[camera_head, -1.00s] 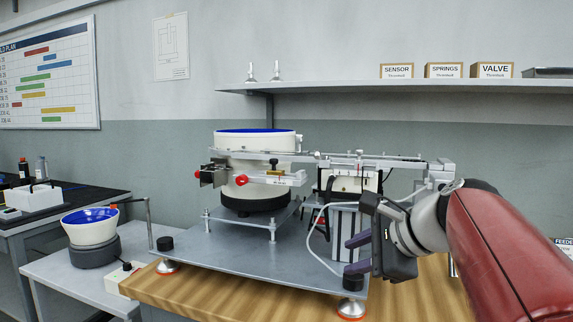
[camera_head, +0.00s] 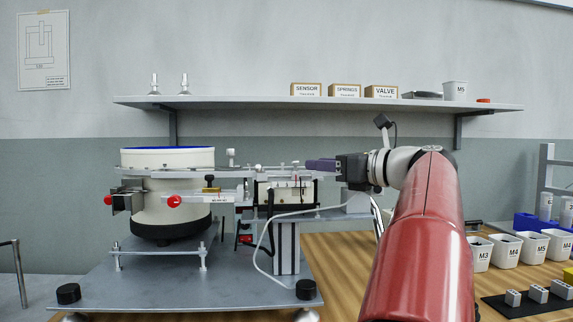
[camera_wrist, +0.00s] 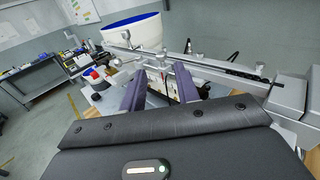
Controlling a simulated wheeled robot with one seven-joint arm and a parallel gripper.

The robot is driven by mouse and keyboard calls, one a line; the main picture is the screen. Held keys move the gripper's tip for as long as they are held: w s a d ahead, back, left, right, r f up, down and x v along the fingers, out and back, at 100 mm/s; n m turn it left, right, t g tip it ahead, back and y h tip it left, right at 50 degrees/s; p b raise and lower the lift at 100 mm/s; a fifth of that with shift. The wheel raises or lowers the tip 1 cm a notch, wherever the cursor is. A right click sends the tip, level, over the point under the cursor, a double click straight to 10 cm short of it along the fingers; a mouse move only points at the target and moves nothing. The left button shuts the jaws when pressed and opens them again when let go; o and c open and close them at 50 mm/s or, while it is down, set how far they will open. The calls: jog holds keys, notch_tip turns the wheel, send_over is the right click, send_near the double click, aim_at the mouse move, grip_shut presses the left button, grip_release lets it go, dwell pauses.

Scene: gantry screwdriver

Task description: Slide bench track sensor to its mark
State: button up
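The bench track (camera_head: 225,174) runs level from the white bowl feeder towards my gripper. A small brass-and-black block (camera_head: 210,184) sits on a lower pale bar (camera_head: 228,195) beside the bowl; I cannot tell for sure whether it is the sensor. No mark can be made out clearly. My gripper (camera_head: 312,165) is at track height, over its right part, with purple fingers pointing left. In the wrist view my gripper (camera_wrist: 160,85) is open, its fingers apart. Metal track fittings (camera_wrist: 172,62) show beyond and between the fingers; contact cannot be told.
The white bowl feeder (camera_head: 165,212) stands left on a grey metal plate (camera_head: 190,282). A white cable (camera_head: 262,245) loops below the track. A wall shelf (camera_head: 300,104) with boxes is behind. White bins (camera_head: 508,250) stand at the right. Bare wooden bench (camera_head: 340,255) shows between.

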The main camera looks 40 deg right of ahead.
aim_at(295, 170)
jog(key=x, duration=0.7)
jog(key=shift+w+r, duration=0.2)
jog(key=shift+w, duration=0.1)
grip_shut()
